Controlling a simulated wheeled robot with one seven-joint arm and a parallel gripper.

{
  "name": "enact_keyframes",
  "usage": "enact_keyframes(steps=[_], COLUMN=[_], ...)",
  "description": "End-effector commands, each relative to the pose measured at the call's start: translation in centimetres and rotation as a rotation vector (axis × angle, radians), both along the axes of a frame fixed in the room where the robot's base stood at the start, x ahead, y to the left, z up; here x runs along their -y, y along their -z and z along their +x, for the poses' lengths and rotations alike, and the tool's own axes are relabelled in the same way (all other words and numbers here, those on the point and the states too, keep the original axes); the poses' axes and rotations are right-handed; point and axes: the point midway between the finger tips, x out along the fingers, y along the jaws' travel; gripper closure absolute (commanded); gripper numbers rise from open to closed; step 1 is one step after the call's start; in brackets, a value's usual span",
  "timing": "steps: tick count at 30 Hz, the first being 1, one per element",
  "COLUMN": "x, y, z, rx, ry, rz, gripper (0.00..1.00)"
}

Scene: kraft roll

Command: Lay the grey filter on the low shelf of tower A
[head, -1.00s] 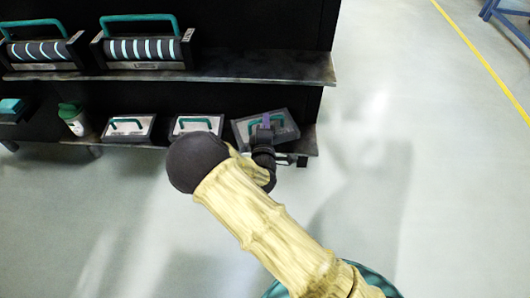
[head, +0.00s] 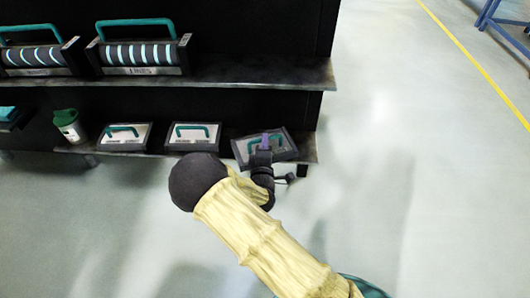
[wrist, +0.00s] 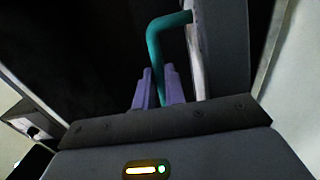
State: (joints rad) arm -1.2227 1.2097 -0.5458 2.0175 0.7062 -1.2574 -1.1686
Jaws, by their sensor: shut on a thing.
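The grey filter (head: 284,147), a dark grey tray-like unit with a teal handle, is at the right end of the low shelf (head: 312,150) of the black rack. It is turned slightly, and its near edge reaches about the shelf's front edge. I cannot tell whether it rests on the shelf or hangs just above it. My gripper (head: 265,141), with purple fingers, is shut on its handle. In the wrist view the teal handle (wrist: 154,40) runs down between the fingers (wrist: 158,87), with the filter's grey side (wrist: 222,45) to the right. No tower letter is legible.
Two similar grey units with teal handles (head: 124,137) (head: 193,136) and a green-lidded cup (head: 69,125) stand left on the low shelf. Two striped roller units (head: 143,55) (head: 36,58) sit on the shelf above (head: 255,72). Open floor lies right.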

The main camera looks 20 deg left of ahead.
Motion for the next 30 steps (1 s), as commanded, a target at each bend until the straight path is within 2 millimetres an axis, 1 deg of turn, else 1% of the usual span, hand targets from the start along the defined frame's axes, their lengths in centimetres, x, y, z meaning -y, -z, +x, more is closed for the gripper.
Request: enact_keyframes(steps=[1,3,6,14,15,18,26,30], x=[0.0,0.0,0.0,0.0,0.0,0.0,0.0,0.1], y=[1.5,2.8,3.9,4.0,4.0,4.0,4.0,3.9], z=[0.0,0.0,0.0,0.0,0.0,0.0,0.0,-0.6], rx=[0.000,-0.001,0.000,-0.001,-0.002,-0.002,-0.002,-0.003], ry=[0.000,0.000,0.000,0.000,0.000,0.000,0.000,0.000], rz=[-0.001,-0.001,-0.001,-0.001,-0.001,-0.001,-0.001,-0.002], gripper=[1.00,1.00,1.00,1.00,0.84,0.66,0.66,0.66])
